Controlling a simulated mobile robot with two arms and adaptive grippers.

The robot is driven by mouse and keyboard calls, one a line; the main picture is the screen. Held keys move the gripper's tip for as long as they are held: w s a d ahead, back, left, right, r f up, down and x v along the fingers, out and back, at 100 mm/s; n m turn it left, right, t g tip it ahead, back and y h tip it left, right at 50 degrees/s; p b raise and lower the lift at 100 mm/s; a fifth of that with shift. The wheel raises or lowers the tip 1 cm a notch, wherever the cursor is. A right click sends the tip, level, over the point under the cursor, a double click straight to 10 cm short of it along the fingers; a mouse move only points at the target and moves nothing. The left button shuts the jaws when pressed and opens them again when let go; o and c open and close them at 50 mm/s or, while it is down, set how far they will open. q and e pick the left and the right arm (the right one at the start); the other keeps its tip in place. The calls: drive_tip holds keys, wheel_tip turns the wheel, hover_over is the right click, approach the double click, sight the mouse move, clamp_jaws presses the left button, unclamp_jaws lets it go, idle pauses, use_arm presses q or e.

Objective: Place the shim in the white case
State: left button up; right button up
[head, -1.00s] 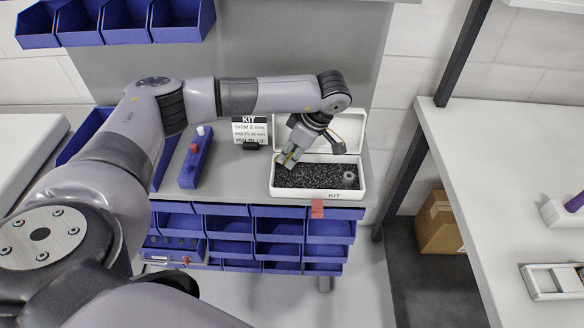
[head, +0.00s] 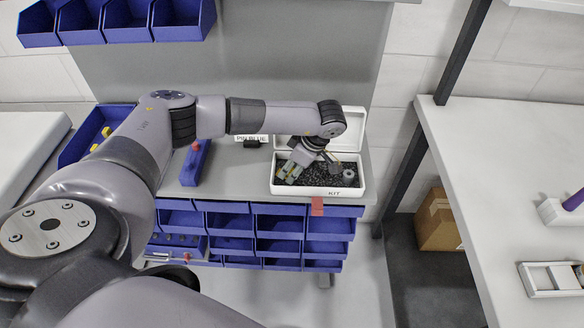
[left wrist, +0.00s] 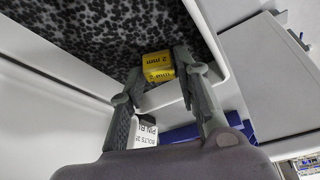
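The white case (head: 300,191) stands open on the grey bench, its lid tilted up at the back and its inside lined with dark speckled foam. My left gripper (head: 287,176) reaches down into the left part of the case. In the left wrist view, the yellow shim (left wrist: 158,66), marked 2 mm, sits between the fingertips of my left gripper (left wrist: 158,72), which look closed against its sides. The shim is at or just above the foam; I cannot tell if it touches. My right gripper is not in view.
A grey cylindrical part (head: 348,176) stands in the case's right end. A blue block (head: 194,166) with a red-topped piece lies left of the case. The kit card (head: 251,138) is mostly hidden behind my arm. Blue bins (head: 278,226) hang below the bench edge.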

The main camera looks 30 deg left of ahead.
use_arm(q)
drive_tip(key=shift+o, duration=1.3)
drive_tip(key=shift+r, duration=0.15)
drive_tip(key=b+v, duration=0.2)
drive_tip(key=v, duration=1)
drive_tip(key=shift+b, duration=0.3)
drive_tip(key=shift+w, duration=0.1)
